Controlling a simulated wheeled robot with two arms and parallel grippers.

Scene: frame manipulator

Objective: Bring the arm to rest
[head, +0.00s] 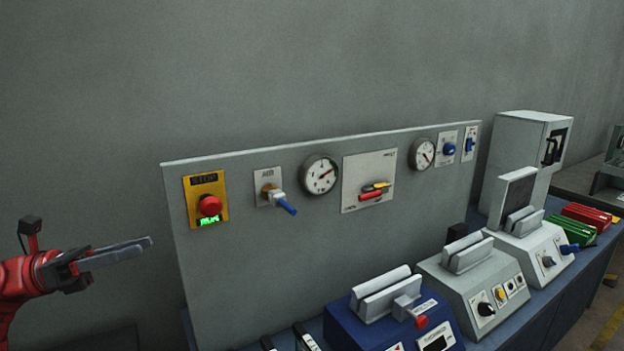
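My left arm comes in at the left edge, red with a dark wrist. Its gripper (146,244) points right, in front of the grey wall and to the left of the grey panel (250,270). Its two grey fingers lie close together with nothing seen between them, so it looks shut and empty. It is apart from the panel and its controls. My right arm and gripper are not in view.
The panel carries a yellow plate with a red stop button (210,205), a blue-handled valve (284,205), gauges (320,174) and a red-handled switch (371,194). Machines, including a blue one (390,320), stand on the blue bench at right. Space around my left gripper looks clear.

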